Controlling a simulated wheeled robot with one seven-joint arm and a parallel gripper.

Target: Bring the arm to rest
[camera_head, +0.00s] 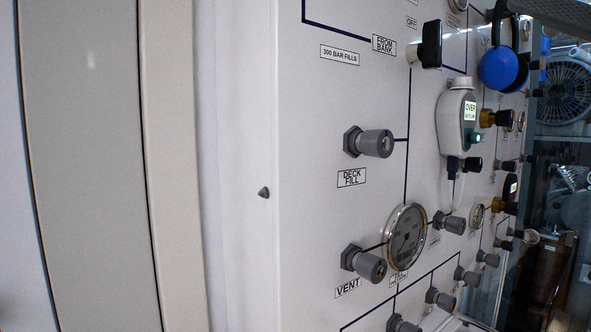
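My gripper is not in view, and I cannot tell its state. A large pale grey and white curved-edged form (95,165) fills the left of the picture; I cannot tell whether it is part of my arm. The white fill panel (330,110) stands upright to the right of it, seen at a slant.
The panel bears a deck fill fitting (376,143), a vent fitting (372,267), a round gauge (406,237), a black handle (431,45), a white device (456,120) with a lit display, and blue ear defenders (503,69). Machinery with a fan (565,90) stands behind at right.

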